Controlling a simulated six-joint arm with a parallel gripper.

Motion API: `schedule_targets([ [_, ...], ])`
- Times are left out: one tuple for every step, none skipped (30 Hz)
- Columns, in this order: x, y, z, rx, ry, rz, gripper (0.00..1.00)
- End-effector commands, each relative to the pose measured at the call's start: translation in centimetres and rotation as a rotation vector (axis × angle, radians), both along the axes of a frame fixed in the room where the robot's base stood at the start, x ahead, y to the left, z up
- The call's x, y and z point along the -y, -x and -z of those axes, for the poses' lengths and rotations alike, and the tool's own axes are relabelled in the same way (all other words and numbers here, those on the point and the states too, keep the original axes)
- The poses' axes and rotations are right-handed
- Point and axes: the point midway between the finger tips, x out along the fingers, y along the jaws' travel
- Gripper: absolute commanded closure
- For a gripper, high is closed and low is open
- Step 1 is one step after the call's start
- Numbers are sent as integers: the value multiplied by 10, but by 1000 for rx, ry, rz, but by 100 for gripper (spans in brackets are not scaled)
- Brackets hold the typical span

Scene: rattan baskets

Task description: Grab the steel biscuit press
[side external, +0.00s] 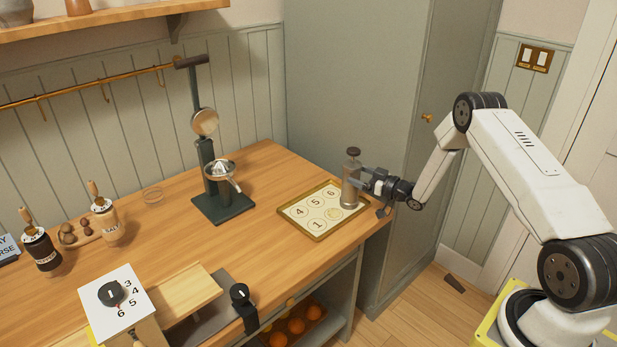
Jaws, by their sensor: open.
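The steel biscuit press (351,181) is a grey metal cylinder with a dark knob on top. It stands upright at the right edge of a numbered tray (283,211) near the right end of the wooden counter. My gripper (361,180) reaches in from the right at the press, level with its body. Its fingers are open and lie beside or around the cylinder. I cannot tell whether they touch it. The far finger is partly hidden.
A tall lever juicer (207,165) stands left of the tray. A grey cabinet (350,80) rises behind the press. Bare counter (270,165) lies between juicer and tray.

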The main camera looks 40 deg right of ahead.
Motion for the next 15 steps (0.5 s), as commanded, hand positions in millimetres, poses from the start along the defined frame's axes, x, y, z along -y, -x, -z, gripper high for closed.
schedule_targets([
  [-2,-7,-1,1,1,-3,0],
  [-3,-10,-1,1,1,-3,0],
  [-3,-14,-1,0,1,-2,0],
  [-3,-17,0,0,0,-1,0],
  [-4,-20,0,0,0,-1,0],
  [-5,-23,0,1,0,-1,0],
  [-5,-25,0,0,0,-1,0],
  [-5,-27,0,-1,0,-1,0],
  [-6,-29,0,-1,0,-1,0],
  [-6,-30,0,0,0,-1,0],
  [-6,-30,-1,0,0,-1,0],
  [-6,-31,-1,0,0,-1,0],
  [-6,-31,-1,0,0,0,0],
  [-6,-31,-1,0,0,0,0],
  [-6,-31,-1,0,0,0,0],
])
